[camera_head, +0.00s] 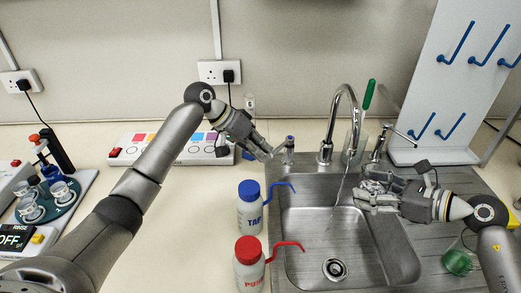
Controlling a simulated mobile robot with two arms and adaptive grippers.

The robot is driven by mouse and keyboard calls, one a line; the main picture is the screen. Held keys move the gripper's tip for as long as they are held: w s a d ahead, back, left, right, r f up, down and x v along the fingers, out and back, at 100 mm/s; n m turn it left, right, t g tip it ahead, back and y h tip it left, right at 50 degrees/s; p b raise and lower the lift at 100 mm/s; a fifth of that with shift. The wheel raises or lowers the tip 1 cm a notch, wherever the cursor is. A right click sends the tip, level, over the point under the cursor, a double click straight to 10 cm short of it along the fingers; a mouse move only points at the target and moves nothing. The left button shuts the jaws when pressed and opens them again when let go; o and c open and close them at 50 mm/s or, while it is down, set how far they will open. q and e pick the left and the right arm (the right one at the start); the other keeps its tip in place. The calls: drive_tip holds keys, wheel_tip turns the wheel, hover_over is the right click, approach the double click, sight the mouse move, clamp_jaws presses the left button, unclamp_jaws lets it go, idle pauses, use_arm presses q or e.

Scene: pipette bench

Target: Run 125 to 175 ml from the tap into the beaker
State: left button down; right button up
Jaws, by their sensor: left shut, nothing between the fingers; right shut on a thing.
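The chrome tap (326,149) stands behind the sink, its curved spout over the basin. A thin clear stream (343,182) falls from the spout into the sink (310,222). My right gripper (366,196) is over the right part of the basin, shut on a clear glass object (374,186), apparently the beaker. Fingers hide much of it, so its water level cannot be read. The stream appears to pass just left of it. My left gripper (267,153) is shut and empty, close to a small blue-topped tap control (289,146) at the sink's back left.
A blue-capped wash bottle (250,215) and a red-capped one (249,268) stand left of the sink. A green brush (369,94) stands behind it. A green-tinted glass item (458,262) lies on the right drainer. A white peg board (440,95) rises at the back right.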

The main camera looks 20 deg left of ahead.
use_arm(q)
drive_tip(key=shift+s+d+n, duration=0.2)
drive_tip(key=shift+d+n, duration=0.15)
drive_tip(key=shift+n, duration=0.05)
drive_tip(key=shift+s+d+n+t+y, duration=0.25)
drive_tip(key=shift+d+n+t, duration=0.1)
drive_tip(key=shift+d+n, duration=0.15)
drive_tip(key=shift+s+d+n+t+y, duration=0.1)
drive_tip(key=shift+d+n+t+y, duration=0.2)
drive_tip(key=shift+d+n, duration=0.2)
use_arm(e)
drive_tip(key=shift+r, duration=0.1)
use_arm(q)
drive_tip(key=shift+n+t+y, duration=0.35)
drive_tip(key=shift+n+t, duration=0.1)
drive_tip(key=shift+n, duration=0.35)
drive_tip(key=shift+s+d, duration=0.15)
drive_tip(key=shift+d, duration=1.85)
use_arm(e)
drive_tip(key=shift+a, duration=0.1)
use_arm(q)
drive_tip(key=shift+s+r, duration=0.1)
drive_tip(key=v, duration=1.1)
drive_tip(key=shift+a+r, duration=0.25)
drive_tip(key=shift+r, duration=0.05)
drive_tip(key=shift+s+a+f, duration=0.1)
